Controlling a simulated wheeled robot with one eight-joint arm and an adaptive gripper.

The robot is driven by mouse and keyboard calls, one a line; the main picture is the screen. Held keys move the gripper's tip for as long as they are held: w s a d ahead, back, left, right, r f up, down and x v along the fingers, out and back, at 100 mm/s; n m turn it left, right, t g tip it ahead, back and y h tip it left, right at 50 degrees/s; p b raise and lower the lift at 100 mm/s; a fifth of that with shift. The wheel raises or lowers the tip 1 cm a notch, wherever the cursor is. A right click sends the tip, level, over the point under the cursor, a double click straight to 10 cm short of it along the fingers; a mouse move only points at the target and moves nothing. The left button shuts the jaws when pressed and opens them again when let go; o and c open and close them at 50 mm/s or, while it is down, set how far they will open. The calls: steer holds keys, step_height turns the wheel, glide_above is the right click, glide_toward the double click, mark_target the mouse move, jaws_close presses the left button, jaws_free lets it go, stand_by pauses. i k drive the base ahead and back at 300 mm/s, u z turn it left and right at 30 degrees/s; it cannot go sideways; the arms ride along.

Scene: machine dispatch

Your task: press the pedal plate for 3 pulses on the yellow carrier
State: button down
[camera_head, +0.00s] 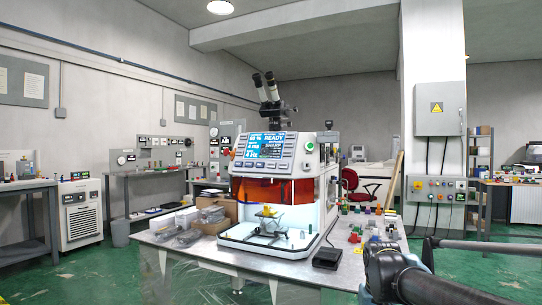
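A white bench machine with a lit blue screen (268,145) reading READY stands on the table, a microscope on top. A small yellow carrier (268,212) appears to sit on a stand inside its lit chamber, below an orange-red shield (262,191). The black pedal plate (327,257) lies flat on the table, right of the machine's base. My dark arm reaches in from the lower right, its end (381,262) to the right of the pedal and apart from it in the picture. The fingers cannot be made out.
Cardboard boxes (212,220) and clear bags (186,238) lie left of the machine. Several small coloured parts (357,234) sit on the table (345,278) behind the pedal. A red chair (352,184) and a pillar stand behind. The table's front right is clear.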

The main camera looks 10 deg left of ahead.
mark_target(323, 254)
steer(key=u, duration=0.6)
steer(key=k, duration=1.2)
steer(key=z, duration=1.1)
steer(key=i, duration=1)
steer(key=u, duration=0.05)
